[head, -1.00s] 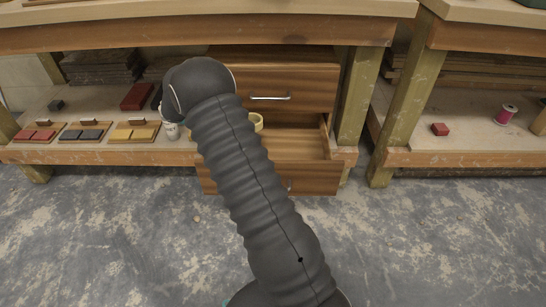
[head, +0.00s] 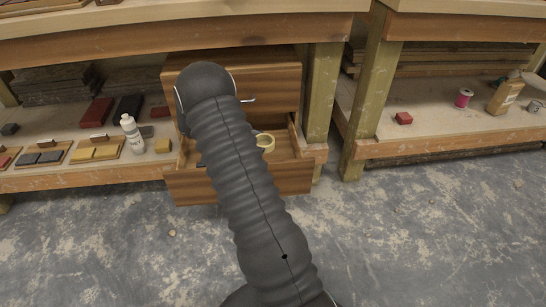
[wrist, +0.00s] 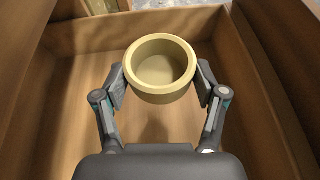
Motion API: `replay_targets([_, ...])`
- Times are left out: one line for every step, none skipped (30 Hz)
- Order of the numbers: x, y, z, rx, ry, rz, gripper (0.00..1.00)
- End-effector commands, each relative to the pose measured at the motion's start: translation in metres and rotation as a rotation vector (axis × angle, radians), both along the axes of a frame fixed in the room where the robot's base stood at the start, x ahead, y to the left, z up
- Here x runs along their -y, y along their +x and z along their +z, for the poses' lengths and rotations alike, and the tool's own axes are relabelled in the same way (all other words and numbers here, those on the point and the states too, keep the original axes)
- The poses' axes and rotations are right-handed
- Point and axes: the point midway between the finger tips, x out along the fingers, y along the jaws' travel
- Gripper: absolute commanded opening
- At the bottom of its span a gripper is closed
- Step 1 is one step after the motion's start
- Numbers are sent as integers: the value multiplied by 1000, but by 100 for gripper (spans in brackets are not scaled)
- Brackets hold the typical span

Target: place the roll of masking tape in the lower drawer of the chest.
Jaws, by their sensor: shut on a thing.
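The roll of masking tape (wrist: 160,92) is pale yellow and sits between the two fingers of my gripper (wrist: 160,88) in the wrist view. My gripper is shut on it, one finger at each side. Below it lies the bare wooden floor of the open lower drawer (wrist: 80,100); a shadow falls on it, and the roll looks held above the floor. In the head view the roll (head: 265,142) shows just right of my arm, over the lower drawer (head: 290,180). The chest (head: 270,75) is brown wood, its upper drawer closed. My arm hides part of the chest and my gripper there.
A bench post (head: 320,95) stands beside the chest.

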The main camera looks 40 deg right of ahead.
Motion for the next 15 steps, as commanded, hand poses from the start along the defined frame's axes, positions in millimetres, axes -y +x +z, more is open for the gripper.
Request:
replay_targets([10, -8, 0, 0, 0, -4, 34])
replay_targets([15, -11, 0, 0, 0, -3, 34])
replay_targets([21, -16, 0, 0, 0, -2, 34])
replay_targets([27, -20, 0, 0, 0, -3, 34])
replay_targets([31, -23, 0, 0, 0, -3, 34])
replay_targets([38, -28, 0, 0, 0, -2, 34])
replay_targets([42, -31, 0, 0, 0, -2, 34])
replay_targets([46, -34, -1, -1, 1, -3, 34])
replay_targets([43, -32, -13, -4, 1, 2, 34])
replay_targets([43, -31, -18, -4, 3, 2, 34])
replay_targets([43, -31, -21, -3, 2, 2, 34])
replay_targets([43, -31, -26, -2, 1, 2, 34])
replay_targets([43, -31, -29, -1, 1, 1, 34])
replay_targets([43, -31, -31, -1, 1, 1, 34])
replay_targets([43, -31, -33, -1, 1, 0, 34])
